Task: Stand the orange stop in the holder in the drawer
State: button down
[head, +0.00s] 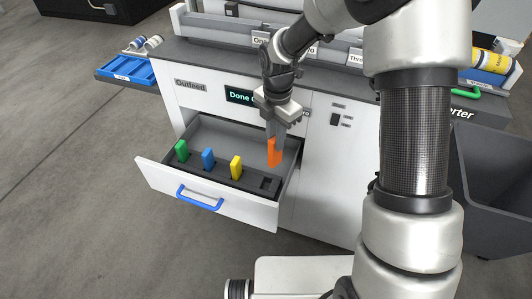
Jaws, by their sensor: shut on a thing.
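The orange stop (274,153) hangs upright from my gripper (274,134), which is shut on its upper part. Both are over the right end of the open drawer (165,180). The holder (252,180) is a dark strip with slots along the drawer's front. A green stop (181,151), a blue stop (207,159) and a yellow stop (236,167) stand upright in it. The slot at its right end (270,184) is empty. The orange stop appears above and behind this slot; the exact gap cannot be told.
The drawer has a blue handle (200,199) and sticks out from a white cabinet (325,180). A blue tray (128,70) is at the cabinet's left, a dark bin (495,185) at the right. The drawer space behind the holder looks clear.

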notch_tip(320, 180, down, 8)
jog(key=a+n+b, duration=0.2)
jog(key=n+b, duration=0.3)
jog(key=shift+w+a+r+b, duration=0.25)
jog(key=shift+w+a+b, duration=0.05)
jog(key=shift+f, duration=0.1)
dwell(0.5)
jog(key=shift+f+b, duration=0.55)
jog(key=shift+f, duration=0.4)
jog(key=shift+f, duration=0.1)
jog(key=shift+f+b, duration=0.55)
jog(key=shift+f, duration=0.45)
jog(key=shift+f, duration=0.2)
jog(key=shift+f+b, duration=0.55)
jog(key=shift+f, duration=0.4)
